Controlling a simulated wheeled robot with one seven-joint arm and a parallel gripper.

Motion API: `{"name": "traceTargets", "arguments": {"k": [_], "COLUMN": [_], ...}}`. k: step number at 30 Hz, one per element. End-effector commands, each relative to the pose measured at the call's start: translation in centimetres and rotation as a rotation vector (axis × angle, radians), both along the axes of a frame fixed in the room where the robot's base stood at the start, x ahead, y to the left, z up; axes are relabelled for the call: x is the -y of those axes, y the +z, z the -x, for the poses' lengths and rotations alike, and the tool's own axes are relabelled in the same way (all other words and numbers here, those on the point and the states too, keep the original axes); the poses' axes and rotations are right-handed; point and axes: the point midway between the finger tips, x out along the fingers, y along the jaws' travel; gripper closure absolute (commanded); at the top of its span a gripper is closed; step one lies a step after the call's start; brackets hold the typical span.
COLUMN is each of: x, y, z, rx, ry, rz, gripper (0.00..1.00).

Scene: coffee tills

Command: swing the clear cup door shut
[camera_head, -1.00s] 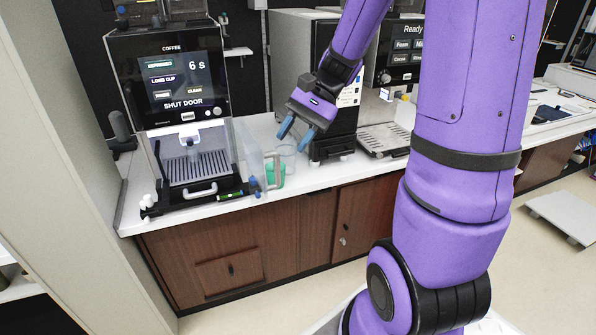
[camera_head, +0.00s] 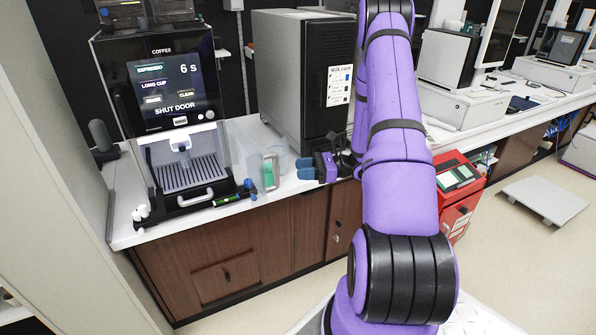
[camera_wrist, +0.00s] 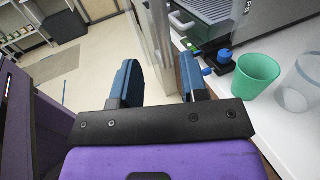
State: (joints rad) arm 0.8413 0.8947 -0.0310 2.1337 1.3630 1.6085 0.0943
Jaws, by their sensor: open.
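The coffee machine (camera_head: 165,85) stands on the left of the counter, and its screen reads "SHUT DOOR". Its clear cup door (camera_head: 243,148) is swung open and juts out from the machine's right front side. It is see-through and hard to make out. My gripper (camera_head: 305,168) is right of the door, apart from it, low near the counter's front edge. In the wrist view my gripper (camera_wrist: 160,72) is open with nothing between its blue fingers. I cannot clearly make out the door there.
A green cup (camera_head: 269,172) and a clear cup (camera_head: 278,152) stand between the door and my gripper; both cups show in the wrist view, green (camera_wrist: 257,76) and clear (camera_wrist: 302,85). A dark milk cooler (camera_head: 325,75) stands behind. A blue knob (camera_wrist: 225,57) sits by the machine's tray.

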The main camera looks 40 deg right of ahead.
Motion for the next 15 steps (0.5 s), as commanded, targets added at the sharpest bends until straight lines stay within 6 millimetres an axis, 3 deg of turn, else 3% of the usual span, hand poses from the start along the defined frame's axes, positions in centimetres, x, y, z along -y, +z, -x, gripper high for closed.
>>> {"name": "traceTargets", "arguments": {"k": [5, 15], "x": [0.1, -3.0], "y": [-0.6, -0.5], "z": [-0.2, -2.6], "rx": [-0.004, -0.003], "ry": [-0.022, -0.019], "rz": [-0.018, -0.016], "gripper": [0.60, 0.60]}}
